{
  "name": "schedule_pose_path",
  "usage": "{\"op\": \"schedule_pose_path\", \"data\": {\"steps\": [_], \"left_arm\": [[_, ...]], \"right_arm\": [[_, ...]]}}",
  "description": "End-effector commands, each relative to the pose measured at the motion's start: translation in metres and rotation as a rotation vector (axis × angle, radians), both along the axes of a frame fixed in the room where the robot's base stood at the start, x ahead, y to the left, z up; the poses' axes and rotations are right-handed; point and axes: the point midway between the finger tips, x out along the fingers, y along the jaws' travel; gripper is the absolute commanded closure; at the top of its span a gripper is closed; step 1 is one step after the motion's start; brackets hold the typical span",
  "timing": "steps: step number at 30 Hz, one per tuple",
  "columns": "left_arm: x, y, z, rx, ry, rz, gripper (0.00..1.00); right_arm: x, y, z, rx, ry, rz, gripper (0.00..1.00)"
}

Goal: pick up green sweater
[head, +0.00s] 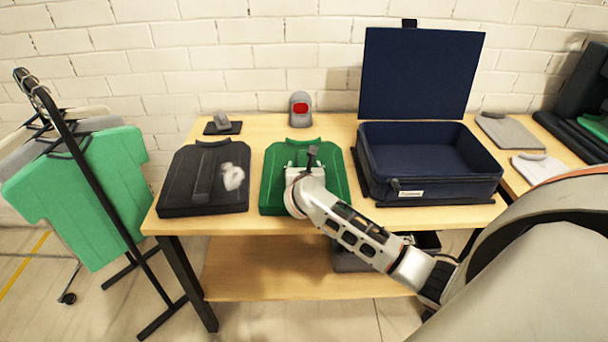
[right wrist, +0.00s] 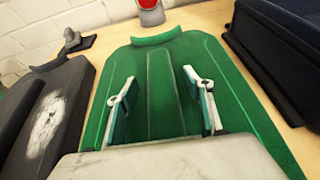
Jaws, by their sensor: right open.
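The green sweater (head: 272,186) lies folded flat on the wooden table, left of the open suitcase. It also fills the middle of the right wrist view (right wrist: 160,75). My right gripper (head: 303,162) is over the sweater, reaching in from the right. In the right wrist view my right gripper (right wrist: 162,100) has its two fingers spread apart, with green fabric between and beyond them. Nothing is held. I cannot tell whether the fingertips touch the fabric. My left gripper is not in view.
A dark folded garment (head: 174,185) with a white patch lies to the left. The open, empty blue suitcase (head: 373,183) stands close on the right. A grey device with a red face (head: 300,108) stands behind. A clothes rack (head: 95,195) stands left of the table (head: 262,130).

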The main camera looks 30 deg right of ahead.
Motion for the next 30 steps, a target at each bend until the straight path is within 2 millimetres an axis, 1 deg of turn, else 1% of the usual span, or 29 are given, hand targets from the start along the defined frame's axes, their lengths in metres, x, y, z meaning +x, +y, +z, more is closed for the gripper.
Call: {"op": "schedule_pose_path", "data": {"steps": [5, 6, 8, 9, 11, 20, 23, 26, 30], "left_arm": [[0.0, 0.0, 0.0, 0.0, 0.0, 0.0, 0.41], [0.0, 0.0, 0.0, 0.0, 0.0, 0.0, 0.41], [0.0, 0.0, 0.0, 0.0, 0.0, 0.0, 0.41], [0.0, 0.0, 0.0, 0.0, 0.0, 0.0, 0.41], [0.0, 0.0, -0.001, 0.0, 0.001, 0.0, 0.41], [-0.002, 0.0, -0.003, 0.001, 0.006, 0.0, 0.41], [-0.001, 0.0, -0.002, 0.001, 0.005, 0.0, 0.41], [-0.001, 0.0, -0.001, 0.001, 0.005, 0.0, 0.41], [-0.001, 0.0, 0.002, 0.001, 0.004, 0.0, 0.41]], "right_arm": [[0.0, 0.0, 0.0, 0.0, 0.0, 0.0, 0.49], [0.0, 0.0, 0.0, 0.0, 0.0, 0.0, 0.59], [0.0, 0.0, 0.0, 0.0, 0.0, 0.0, 0.75], [0.0, 0.0, 0.0, 0.0, 0.0, 0.0, 0.85], [0.0, 0.0, 0.0, 0.0, 0.0, 0.0, 1.0], [0.0, 0.0, 0.003, -0.002, -0.003, 0.0, 1.0], [0.001, 0.0, 0.006, -0.002, -0.005, 0.0, 1.0], [0.001, 0.0, 0.015, -0.002, -0.006, 0.001, 1.0], [0.001, 0.0, 0.035, 0.0, -0.008, 0.0, 1.0]]}}
